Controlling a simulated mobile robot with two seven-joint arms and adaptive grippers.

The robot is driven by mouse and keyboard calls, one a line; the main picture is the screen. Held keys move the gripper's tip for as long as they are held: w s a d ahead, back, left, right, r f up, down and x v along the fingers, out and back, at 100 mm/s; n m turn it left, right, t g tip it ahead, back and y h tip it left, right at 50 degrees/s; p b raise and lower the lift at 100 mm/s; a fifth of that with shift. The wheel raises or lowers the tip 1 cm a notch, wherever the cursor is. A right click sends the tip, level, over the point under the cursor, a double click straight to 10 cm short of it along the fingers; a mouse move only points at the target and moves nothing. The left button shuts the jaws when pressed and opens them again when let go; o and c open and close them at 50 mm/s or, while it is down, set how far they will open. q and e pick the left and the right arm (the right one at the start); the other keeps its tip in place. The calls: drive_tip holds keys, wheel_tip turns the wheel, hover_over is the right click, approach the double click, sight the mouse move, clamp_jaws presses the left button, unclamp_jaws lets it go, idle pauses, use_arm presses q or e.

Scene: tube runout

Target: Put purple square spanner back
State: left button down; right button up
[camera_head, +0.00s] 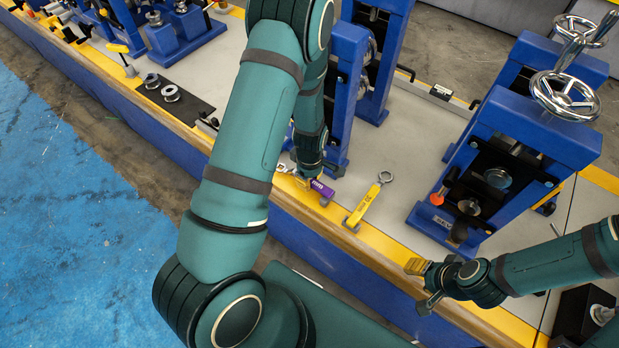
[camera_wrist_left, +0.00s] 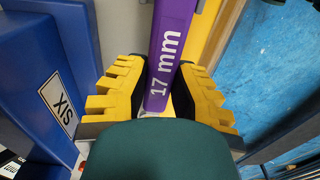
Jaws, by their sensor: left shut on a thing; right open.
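The purple spanner (camera_head: 321,188), marked "17 mm" in the left wrist view (camera_wrist_left: 168,58), is between the yellow fingers of my left gripper (camera_head: 315,178). In the left wrist view my left gripper (camera_wrist_left: 162,95) is shut on its handle. The spanner is over or close above the table's yellow front strip; whether it touches the table I cannot tell. The spanner's far end is out of the left wrist view. My right gripper (camera_head: 425,284) is open and empty near the table's front edge, at the lower right.
A yellow spanner (camera_head: 366,203) lies just right of the purple one on the table (camera_head: 404,138). A blue roller stand (camera_head: 345,85) rises close behind my left gripper. Another blue stand with handwheels (camera_head: 510,150) stands at the right. A black plate with metal rings (camera_head: 172,97) lies at the left.

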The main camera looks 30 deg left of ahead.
use_arm(q)
drive_tip(key=shift+f+b, duration=0.45)
drive_tip(key=shift+f, duration=0.2)
use_arm(e)
drive_tip(key=shift+f, duration=0.5)
use_arm(q)
drive_tip(key=c, duration=0.9)
unclamp_jaws()
drive_tip(key=shift+o, duration=0.2)
drive_tip(key=o, duration=0.6)
drive_tip(key=shift+r, duration=0.1)
use_arm(e)
drive_tip(key=shift+r, duration=0.1)
use_arm(q)
drive_tip(key=shift+r+p, duration=2.4)
drive_tip(key=shift+r, duration=0.55)
use_arm(e)
wheel_tip(320, 180, up, 5)
drive_tip(key=shift+f, duration=0.2)
